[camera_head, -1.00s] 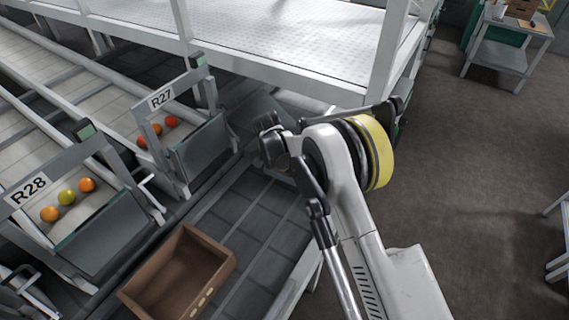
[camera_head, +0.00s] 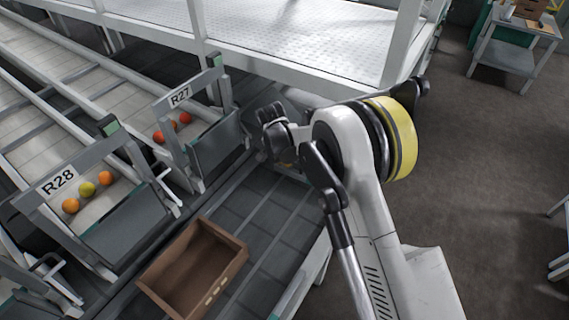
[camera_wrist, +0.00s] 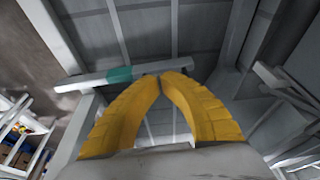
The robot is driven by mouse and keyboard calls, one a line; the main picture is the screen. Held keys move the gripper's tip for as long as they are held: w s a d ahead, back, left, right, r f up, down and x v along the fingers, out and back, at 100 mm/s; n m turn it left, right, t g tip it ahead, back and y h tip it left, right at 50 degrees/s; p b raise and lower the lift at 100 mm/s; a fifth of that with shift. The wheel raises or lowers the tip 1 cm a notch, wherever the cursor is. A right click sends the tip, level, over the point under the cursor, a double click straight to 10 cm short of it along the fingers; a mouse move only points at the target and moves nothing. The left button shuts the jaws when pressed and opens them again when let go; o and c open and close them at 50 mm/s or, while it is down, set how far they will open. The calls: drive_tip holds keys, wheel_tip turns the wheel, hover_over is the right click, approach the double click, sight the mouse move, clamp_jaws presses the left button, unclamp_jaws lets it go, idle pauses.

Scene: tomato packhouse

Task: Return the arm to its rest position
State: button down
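My arm (camera_head: 352,160) is folded in the middle of the head view, with a yellow band at its bend and its dark end part beside the frame marked R27. My gripper (camera_wrist: 161,76) shows in the wrist view as two yellow ribbed fingers. Their tips meet, and nothing is held between them. In the head view the fingers are mostly hidden behind the arm.
An empty brown crate (camera_head: 235,254) sits on the dark conveyor below the arm. Chute frames R27 (camera_head: 180,97) and R28 (camera_head: 58,182) hold several tomatoes at left. A white platform (camera_head: 300,70) stands behind. A grey side table (camera_head: 505,55) is far right; the floor between is clear.

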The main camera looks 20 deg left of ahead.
drive_tip(key=s+d+r+p, duration=0.1)
drive_tip(key=d+r, duration=0.5)
drive_tip(key=r, duration=0.4)
drive_tip(key=s+d+r, duration=0.2)
drive_tip(key=d+r, duration=0.5)
drive_tip(key=r, duration=0.3)
drive_tip(key=s+d+r+n+t+y, duration=0.1)
drive_tip(key=s+d+r, duration=0.6)
drive_tip(key=d, duration=0.4)
drive_tip(key=s+d+r+t, duration=0.1)
drive_tip(key=s+d, duration=0.6)
drive_tip(key=s, duration=0.2)
drive_tip(key=s+d+n+t, duration=0.1)
drive_tip(key=s+d, duration=0.7)
drive_tip(key=s, duration=0.2)
drive_tip(key=shift+s+r+t, duration=0.3)
drive_tip(key=shift+r+t, duration=0.1)
